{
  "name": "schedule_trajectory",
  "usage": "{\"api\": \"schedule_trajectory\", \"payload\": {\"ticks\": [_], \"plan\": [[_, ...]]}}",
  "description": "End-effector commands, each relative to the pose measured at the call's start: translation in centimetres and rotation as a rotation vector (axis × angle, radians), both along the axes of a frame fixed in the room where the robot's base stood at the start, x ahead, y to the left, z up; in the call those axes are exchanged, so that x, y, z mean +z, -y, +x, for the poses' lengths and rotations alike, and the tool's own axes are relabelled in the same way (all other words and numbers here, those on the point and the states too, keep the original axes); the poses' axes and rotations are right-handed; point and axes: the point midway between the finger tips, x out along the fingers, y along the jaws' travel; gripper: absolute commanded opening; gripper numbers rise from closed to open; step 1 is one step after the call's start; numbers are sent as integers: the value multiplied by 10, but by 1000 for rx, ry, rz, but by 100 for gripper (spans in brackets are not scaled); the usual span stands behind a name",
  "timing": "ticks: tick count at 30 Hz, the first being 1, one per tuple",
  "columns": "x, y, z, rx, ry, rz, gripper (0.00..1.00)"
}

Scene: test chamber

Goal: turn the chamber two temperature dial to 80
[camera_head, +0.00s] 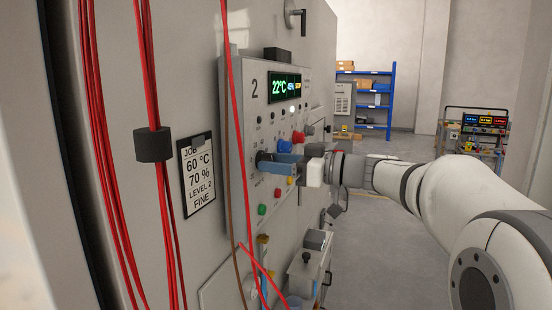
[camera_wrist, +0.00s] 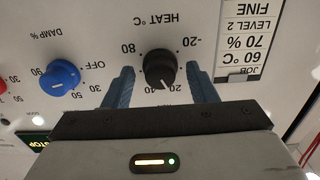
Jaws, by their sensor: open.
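In the wrist view the black HEAT °C dial (camera_wrist: 160,69) appears upside down, with 80 at its left and -20 at its right. Its white pointer mark aims down in the picture, near the 20 and 40 labels. My gripper (camera_wrist: 161,72) is open, with one blue finger on each side of the dial; small gaps seem to show. In the head view my gripper (camera_head: 276,159) reaches the panel (camera_head: 245,120) marked 2, hiding the dial. The display (camera_head: 285,87) reads 22°C.
A blue DAMP % dial (camera_wrist: 60,80) sits beside the left finger in the wrist view. A job card (camera_head: 198,175) reads 60 °C, 70 %, level 2, fine. Red cables (camera_head: 165,215) hang in front of the chamber. Shelves (camera_head: 375,97) and a trolley (camera_head: 484,130) stand far behind.

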Motion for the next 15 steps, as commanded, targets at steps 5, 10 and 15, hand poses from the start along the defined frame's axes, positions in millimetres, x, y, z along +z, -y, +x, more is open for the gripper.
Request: {"api": "schedule_trajectory", "payload": {"ticks": [5,10,15], "plan": [[0,-7,2,0,0,0,52],[0,-6,2,-1,0,0,52],[0,-6,2,-1,-1,0,40]]}}
